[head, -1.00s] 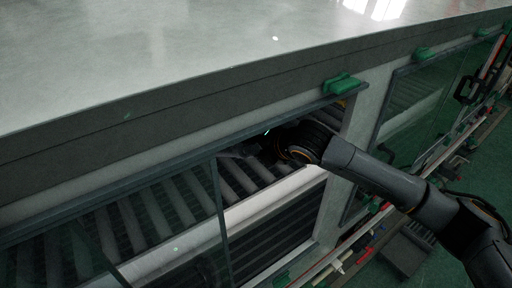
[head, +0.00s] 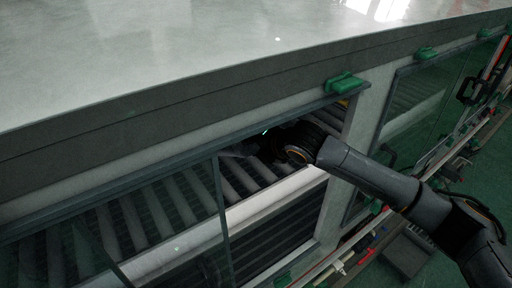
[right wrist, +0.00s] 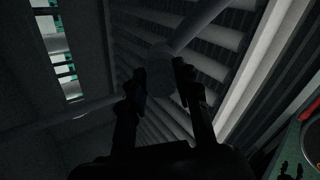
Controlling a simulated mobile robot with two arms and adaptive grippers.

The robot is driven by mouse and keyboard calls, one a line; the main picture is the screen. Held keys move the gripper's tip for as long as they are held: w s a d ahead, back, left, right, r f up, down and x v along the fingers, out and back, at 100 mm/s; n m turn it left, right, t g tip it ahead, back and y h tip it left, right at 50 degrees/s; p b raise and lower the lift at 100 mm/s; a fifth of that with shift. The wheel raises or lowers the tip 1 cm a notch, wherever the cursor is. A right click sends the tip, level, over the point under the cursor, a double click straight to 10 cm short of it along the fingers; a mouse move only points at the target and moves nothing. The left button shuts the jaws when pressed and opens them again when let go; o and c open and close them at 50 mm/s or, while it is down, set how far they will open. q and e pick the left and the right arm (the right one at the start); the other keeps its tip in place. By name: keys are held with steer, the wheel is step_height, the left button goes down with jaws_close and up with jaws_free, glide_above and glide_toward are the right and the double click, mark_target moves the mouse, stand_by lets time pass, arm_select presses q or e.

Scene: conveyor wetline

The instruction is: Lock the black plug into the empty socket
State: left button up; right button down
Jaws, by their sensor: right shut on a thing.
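My right gripper (right wrist: 159,72) reaches through the open panel under the white top, in among the rollers. In the head view its fingers are in deep shadow, and the dark wrist (head: 299,155) hides part of the opening. In the right wrist view the two dark fingers stand on both sides of a dim, rounded grey shape (right wrist: 160,62). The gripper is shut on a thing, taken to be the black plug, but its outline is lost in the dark. I cannot make out the empty socket in either view. My left gripper is not in view.
Grey conveyor rollers (head: 180,202) lie behind the opening, with a pale rail (head: 270,197) along their front. A glass panel (head: 165,232) covers the left part. A green clip (head: 344,83) sits on the upper frame. Green-tinted glass doors (head: 425,110) stand to the right.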

steer(key=shift+w+a+f, duration=0.1)
steer(key=shift+f, duration=0.05)
steer(key=c, duration=0.9)
jaws_free()
steer(key=v, duration=1.2)
